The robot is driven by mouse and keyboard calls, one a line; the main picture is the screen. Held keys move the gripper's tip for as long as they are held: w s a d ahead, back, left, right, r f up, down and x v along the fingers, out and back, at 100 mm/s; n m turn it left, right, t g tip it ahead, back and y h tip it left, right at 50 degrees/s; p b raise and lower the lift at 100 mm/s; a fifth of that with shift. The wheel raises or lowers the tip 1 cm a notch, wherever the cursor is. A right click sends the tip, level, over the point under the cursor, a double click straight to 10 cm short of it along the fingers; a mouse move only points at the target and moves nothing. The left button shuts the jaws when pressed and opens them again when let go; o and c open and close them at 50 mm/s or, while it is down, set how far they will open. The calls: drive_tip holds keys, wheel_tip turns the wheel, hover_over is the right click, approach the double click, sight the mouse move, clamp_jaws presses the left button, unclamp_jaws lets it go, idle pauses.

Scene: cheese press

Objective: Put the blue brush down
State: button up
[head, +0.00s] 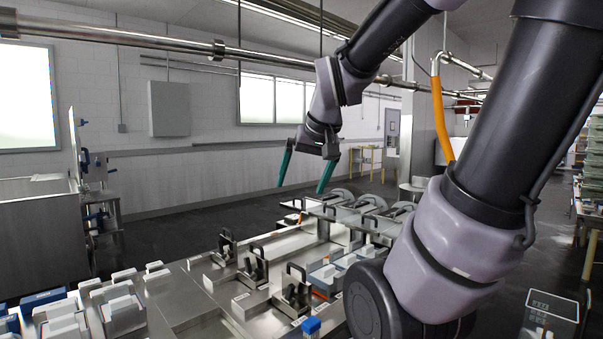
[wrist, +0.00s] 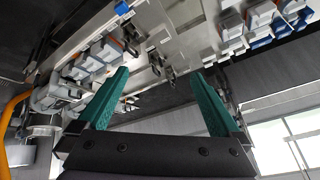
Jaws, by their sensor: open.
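My gripper (head: 300,189) is raised above the far part of the steel press table (head: 215,323), its two green fingers spread wide and pointing down. The wrist view also shows my gripper (wrist: 158,73) open, with nothing between the fingers. A small blue-topped object (head: 311,325) stands at the near edge of the table, well apart from my gripper. A blue spot that may be the same object (wrist: 122,8) shows at the top of the wrist view. I cannot tell whether it is the blue brush; no other clear brush shows.
Black-handled clamps (head: 256,267) and white-and-grey moulds (head: 118,306) crowd the table. A steel vat (head: 35,235) stands at the left. An orange hose (head: 441,120) hangs behind my arm. A clear crate (head: 549,318) is at the lower right. Dark floor lies open behind the table.

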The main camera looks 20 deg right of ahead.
drive_tip(key=s+a+r+y, duration=0.1)
drive_tip(key=s+a+r, duration=0.1)
drive_tip(key=s, duration=0.3)
drive_tip(key=shift+s+a+r+m+y, duration=0.25)
drive_tip(key=shift+s+a+m+y, duration=0.05)
drive_tip(key=shift+s+a+m, duration=0.1)
idle(0.9)
